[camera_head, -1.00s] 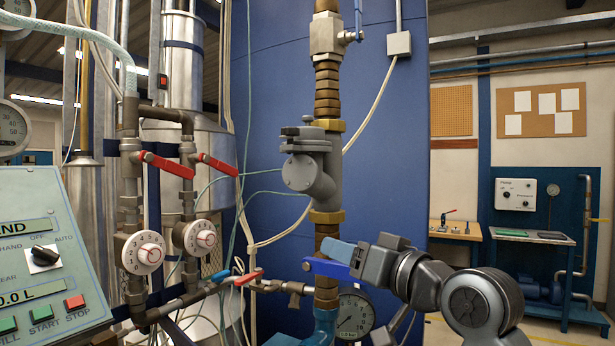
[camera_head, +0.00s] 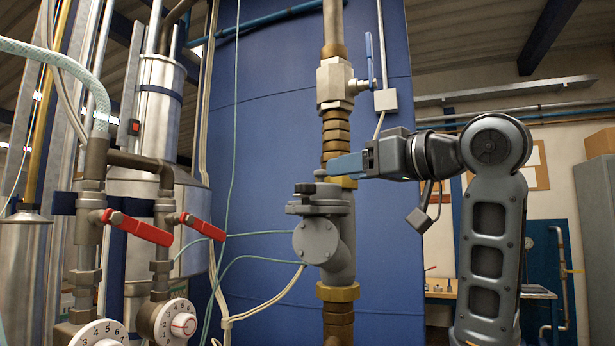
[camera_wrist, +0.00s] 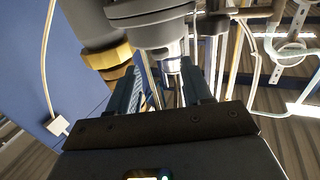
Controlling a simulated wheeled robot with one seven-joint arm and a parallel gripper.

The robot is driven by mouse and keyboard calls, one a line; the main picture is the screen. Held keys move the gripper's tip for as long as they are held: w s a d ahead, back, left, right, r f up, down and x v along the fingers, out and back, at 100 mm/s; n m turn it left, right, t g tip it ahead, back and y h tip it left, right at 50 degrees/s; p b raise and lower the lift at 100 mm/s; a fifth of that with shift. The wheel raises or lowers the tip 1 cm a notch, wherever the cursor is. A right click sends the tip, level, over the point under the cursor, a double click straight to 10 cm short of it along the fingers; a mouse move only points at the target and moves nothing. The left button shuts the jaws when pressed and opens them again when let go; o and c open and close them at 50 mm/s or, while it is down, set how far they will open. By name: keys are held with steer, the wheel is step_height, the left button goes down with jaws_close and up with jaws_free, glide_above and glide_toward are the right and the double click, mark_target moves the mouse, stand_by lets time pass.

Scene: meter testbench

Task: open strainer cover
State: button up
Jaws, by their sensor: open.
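The grey strainer (camera_head: 325,245) sits on the vertical brass pipe in front of the blue tank. A round bolted flange faces front-left on it. Its flat grey top cover (camera_head: 318,208) carries a small dark knob (camera_head: 305,188) and looks closed. My gripper (camera_head: 332,168) comes in from the right, its blue fingers pointing left, just above the knob and cover and apparently apart from them. In the wrist view the fingers (camera_wrist: 160,85) are spread with nothing gripped between them. Grey rounded strainer parts (camera_wrist: 150,22) show beyond them at the top.
The brass pipe (camera_head: 337,130) rises close beside my fingers, with a blue-handled valve (camera_head: 370,50) above. A grey box (camera_head: 385,100) hangs on a cable to the right. Red-handled valves (camera_head: 135,228) and dials stand at left. Thin cables cross left of the strainer.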

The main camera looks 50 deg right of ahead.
mark_target(321, 174)
steer(key=w+p, duration=0.1)
steer(key=w, duration=0.6)
steer(key=shift+w+d+p, duration=0.15)
steer(key=shift+p, duration=0.15)
steer(key=shift+c, duration=0.4)
jaws_close()
